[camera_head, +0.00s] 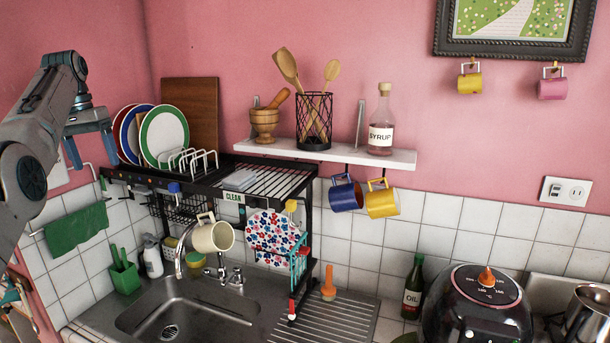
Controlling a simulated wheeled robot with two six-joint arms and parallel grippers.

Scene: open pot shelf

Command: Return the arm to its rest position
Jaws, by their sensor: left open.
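My left arm comes in from the left edge and bends over at the top. My left gripper (92,150) points down with its two blue-grey fingers apart and nothing between them. It shows in front of the left end of the black dish rack, close to the upright plates (164,136); I cannot tell the exact gap. My right gripper is not in view.
The black rack (270,178) stands over the sink (178,318), with a cream mug (213,236) hanging from it. A white shelf (345,155) holds a mortar, utensil holder and syrup bottle. A black air fryer (477,310) stands at right.

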